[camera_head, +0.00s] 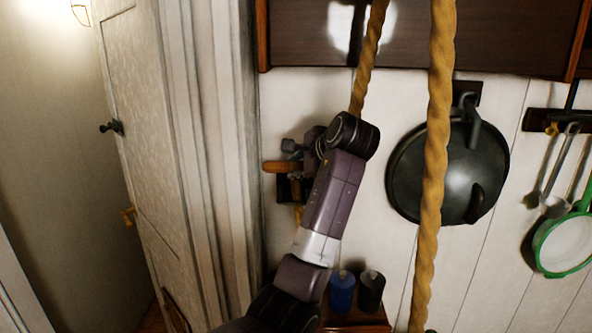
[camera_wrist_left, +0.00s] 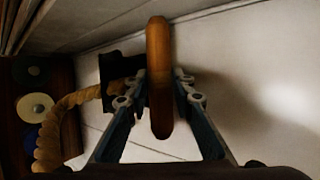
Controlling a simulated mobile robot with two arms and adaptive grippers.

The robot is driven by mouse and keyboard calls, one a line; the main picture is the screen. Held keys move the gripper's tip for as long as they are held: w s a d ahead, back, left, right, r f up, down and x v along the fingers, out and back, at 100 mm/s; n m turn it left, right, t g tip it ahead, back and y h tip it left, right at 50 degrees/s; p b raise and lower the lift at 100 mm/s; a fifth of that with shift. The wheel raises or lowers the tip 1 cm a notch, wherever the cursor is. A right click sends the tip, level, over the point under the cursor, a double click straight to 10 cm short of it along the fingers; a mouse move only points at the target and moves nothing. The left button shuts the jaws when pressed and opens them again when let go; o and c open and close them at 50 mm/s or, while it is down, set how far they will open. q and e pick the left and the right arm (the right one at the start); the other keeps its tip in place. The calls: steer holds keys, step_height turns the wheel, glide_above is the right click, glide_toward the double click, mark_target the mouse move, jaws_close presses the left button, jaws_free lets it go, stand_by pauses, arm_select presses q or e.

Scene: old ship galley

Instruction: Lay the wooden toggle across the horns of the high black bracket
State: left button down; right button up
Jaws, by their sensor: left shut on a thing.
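The wooden toggle (camera_wrist_left: 159,40) stands between the two fingers of my left gripper (camera_wrist_left: 161,85) in the left wrist view, and the gripper is shut on it. In the head view an orange-brown end of the toggle (camera_head: 274,167) sticks out to the left of my left gripper (camera_head: 299,158). A black bracket (camera_head: 284,190) on the white wall is partly hidden behind the gripper and toggle. It also shows behind the left finger in the left wrist view (camera_wrist_left: 112,68). I cannot tell whether the toggle touches its horns. My right gripper is not in view.
A rope (camera_wrist_left: 62,112) curves up towards the bracket. A thick rope (camera_head: 434,170) hangs in front of a dark pan lid (camera_head: 462,165) on the wall. A door (camera_head: 140,140) is at left.

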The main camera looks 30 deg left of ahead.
arm_select(q)
steer(key=shift+w+a+f, duration=0.25)
steer(key=shift+w+f, duration=0.2)
steer(key=shift+f, duration=0.3)
steer(key=shift+f+b, duration=0.35)
steer(key=shift+f, duration=0.05)
steer(key=shift+s+f, duration=0.1)
steer(key=shift+f, duration=0.85)
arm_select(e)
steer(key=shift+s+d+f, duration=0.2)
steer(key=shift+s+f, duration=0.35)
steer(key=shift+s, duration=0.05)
arm_select(q)
steer(key=shift+d+f, duration=0.1)
steer(key=shift+f, duration=0.25)
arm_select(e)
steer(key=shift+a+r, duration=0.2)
arm_select(q)
steer(key=c, duration=1.6)
jaws_free()
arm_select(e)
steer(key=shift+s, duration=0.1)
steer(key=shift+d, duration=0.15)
